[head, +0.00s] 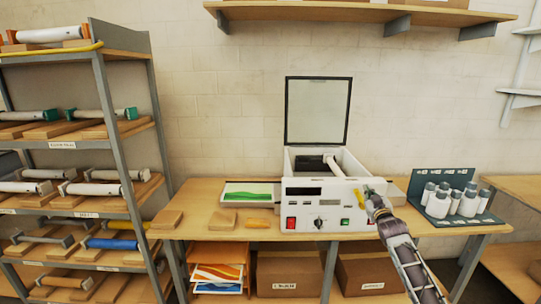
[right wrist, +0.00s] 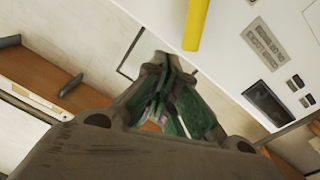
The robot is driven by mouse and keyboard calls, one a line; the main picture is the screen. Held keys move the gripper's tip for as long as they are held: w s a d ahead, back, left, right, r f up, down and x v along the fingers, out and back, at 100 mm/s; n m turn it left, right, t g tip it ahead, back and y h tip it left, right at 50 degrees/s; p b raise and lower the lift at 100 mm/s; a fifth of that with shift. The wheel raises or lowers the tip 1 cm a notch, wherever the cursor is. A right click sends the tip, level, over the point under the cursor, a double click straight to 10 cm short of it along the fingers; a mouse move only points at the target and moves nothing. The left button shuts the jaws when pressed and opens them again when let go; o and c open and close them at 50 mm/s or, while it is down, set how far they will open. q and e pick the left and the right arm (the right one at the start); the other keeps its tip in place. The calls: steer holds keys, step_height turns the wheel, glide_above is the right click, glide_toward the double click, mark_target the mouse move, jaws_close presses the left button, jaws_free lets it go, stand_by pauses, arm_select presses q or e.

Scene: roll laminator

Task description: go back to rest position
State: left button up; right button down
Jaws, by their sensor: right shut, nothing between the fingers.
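The white roll laminator (head: 325,209) stands on the wooden workbench with its dark-framed lid (head: 318,110) raised. A pale roller (head: 334,166) shows in its open top. My right gripper (head: 369,192) is at the right front corner of the laminator, close to a yellow lever (head: 358,198). In the right wrist view my right gripper (right wrist: 163,62) is shut with nothing between its fingers, and the yellow lever (right wrist: 196,24) is just beyond the tips, apart from them in the picture. My left gripper is not in view.
A shelf rack (head: 118,130) with several rollers on wooden blocks stands at left. A tray with a green-printed sheet (head: 250,195) lies left of the laminator. Several white bottles stand in a dark green holder (head: 484,218) at right. A wall shelf (head: 350,12) hangs above.

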steer(key=s+a+f+g, duration=0.15)
steer(key=s+f, duration=0.25)
steer(key=f, duration=1.1)
steer(key=s+a+f+g, duration=0.1)
steer(key=s+f+g, duration=0.25)
steer(key=f, duration=1.15)
steer(key=s+a+f+g+b, duration=0.1)
steer(key=s+f+g, duration=0.1)
steer(key=s+f, duration=0.8)
steer(key=s+a+f+g, duration=0.15)
steer(key=s+f, duration=0.55)
steer(key=f, duration=0.7)
steer(key=s+a+f+g, duration=0.2)
steer(key=s+f, duration=0.6)
steer(key=s, duration=0.9)
steer(key=s+a+f+g, duration=0.3)
steer(key=s+f, duration=0.5)
steer(key=s, duration=1)
steer(key=s+a+f+g+y+b, duration=0.1)
steer(key=s+f+g, duration=0.3)
steer(key=s+f, duration=0.5)
steer(key=s+a, duration=0.1)
steer(key=s, duration=0.7)
steer(key=shift+s+a+m, duration=0.35)
steer(key=shift+m, duration=0.05)
steer(key=shift+w, duration=0.2)
